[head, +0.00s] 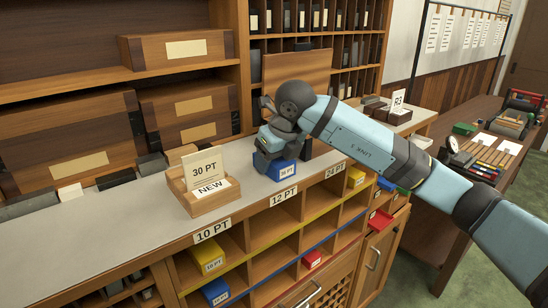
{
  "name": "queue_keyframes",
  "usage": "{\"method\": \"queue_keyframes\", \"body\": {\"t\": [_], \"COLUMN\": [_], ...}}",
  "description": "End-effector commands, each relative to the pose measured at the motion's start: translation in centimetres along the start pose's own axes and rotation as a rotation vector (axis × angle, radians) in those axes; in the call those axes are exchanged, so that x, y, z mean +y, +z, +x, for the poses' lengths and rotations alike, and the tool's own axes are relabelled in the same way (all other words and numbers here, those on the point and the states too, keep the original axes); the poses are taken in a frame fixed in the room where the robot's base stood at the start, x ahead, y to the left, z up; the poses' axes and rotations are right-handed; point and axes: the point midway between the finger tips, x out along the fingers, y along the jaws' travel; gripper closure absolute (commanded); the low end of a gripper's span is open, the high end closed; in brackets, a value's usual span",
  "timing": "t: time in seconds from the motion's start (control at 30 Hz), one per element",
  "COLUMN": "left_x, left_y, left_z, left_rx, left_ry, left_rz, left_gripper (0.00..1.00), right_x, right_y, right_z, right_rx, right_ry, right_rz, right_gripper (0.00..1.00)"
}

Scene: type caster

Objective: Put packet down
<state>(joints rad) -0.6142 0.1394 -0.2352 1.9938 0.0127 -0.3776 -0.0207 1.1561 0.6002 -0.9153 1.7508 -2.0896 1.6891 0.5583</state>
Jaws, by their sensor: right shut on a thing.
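A blue packet (284,174) with a white label is at the front part of the grey counter top (150,218), above the 12 PT label. The print on the packet is too small to read surely. My right gripper (274,160) is shut on the packet from above, and its fingers hide the packet's upper left part. The packet is at or just above the counter; I cannot tell whether it touches. My left gripper is not in view.
A wooden holder (212,200) with "30 PT" and "NEW" cards stands left of the packet. Dark and pale blocks line the counter's back edge. Below are open pigeonholes with yellow (207,254), blue (215,291) and red packets. Bare counter lies at the front left.

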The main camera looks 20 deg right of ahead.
Motion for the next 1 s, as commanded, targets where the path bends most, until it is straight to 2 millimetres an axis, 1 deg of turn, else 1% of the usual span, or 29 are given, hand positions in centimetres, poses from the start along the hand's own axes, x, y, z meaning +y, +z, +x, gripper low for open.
{"method": "queue_keyframes", "body": {"t": [0.13, 0.27, 0.3, 0.4, 0.63, 0.77, 0.87, 1.0], "left_x": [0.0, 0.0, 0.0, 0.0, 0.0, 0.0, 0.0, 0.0], "left_y": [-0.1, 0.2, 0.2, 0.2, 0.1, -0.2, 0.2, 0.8], "left_z": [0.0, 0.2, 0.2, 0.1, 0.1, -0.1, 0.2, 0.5], "left_rx": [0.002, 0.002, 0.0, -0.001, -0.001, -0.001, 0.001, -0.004], "left_ry": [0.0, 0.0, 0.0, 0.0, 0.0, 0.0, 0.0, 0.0], "left_rz": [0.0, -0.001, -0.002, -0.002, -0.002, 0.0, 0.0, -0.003], "left_gripper": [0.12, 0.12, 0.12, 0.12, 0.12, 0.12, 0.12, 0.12], "right_x": [0.0, 0.0, 0.0, 0.0, 0.0, 0.0, -0.1, 0.0], "right_y": [0.1, -0.1, -0.1, -0.1, -0.1, 0.1, 0.1, 0.1], "right_z": [-0.2, 0.2, 0.3, 0.2, 0.2, -0.4, -1.5, -4.5], "right_rx": [-0.003, -0.003, -0.001, 0.0, 0.0, -0.001, -0.003, -0.005], "right_ry": [0.0, 0.0, -0.001, -0.001, -0.001, -0.001, -0.002, -0.001], "right_rz": [0.0, 0.0, 0.0, 0.0, 0.0, 0.0, 0.001, -0.001], "right_gripper": [0.88, 0.88, 0.37, 0.16, 0.16, 0.16, 0.16, 0.16]}}
